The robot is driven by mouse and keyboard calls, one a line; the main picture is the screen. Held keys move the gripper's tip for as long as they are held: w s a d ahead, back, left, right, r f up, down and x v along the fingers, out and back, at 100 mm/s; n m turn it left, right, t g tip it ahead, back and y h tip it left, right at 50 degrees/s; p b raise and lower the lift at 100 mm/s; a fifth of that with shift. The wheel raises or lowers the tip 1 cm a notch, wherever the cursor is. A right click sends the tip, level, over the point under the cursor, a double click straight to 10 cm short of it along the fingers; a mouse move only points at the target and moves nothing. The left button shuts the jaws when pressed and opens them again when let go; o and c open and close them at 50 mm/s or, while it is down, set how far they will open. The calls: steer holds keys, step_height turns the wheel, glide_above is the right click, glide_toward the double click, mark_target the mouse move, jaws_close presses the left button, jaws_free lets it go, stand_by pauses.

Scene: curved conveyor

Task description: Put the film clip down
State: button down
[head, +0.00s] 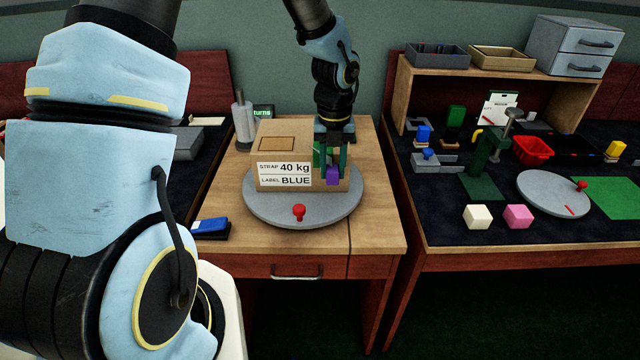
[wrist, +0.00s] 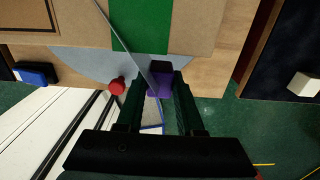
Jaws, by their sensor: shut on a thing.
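The film clip is a small purple block (head: 332,176) at the right end of the front of a cardboard box (head: 265,148). My gripper (head: 334,172) points down over that end, its two dark green fingers shut on the clip. In the wrist view the purple clip (wrist: 160,88) sits between the fingertips, with a dark part at its top. A thin grey line runs diagonally across the box top towards the clip; I cannot tell what it is. Whether the clip touches the box or the turntable is hidden.
The box stands on a grey round turntable (head: 262,211) with a red knob (head: 298,212), on a wooden table (head: 375,225). A blue object (head: 210,228) lies at the table's front left. A grey cylinder (head: 243,122) stands behind left. The table's right side is clear.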

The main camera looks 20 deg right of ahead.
steer(key=shift+f+p, duration=0.4)
steer(key=shift+f, duration=3)
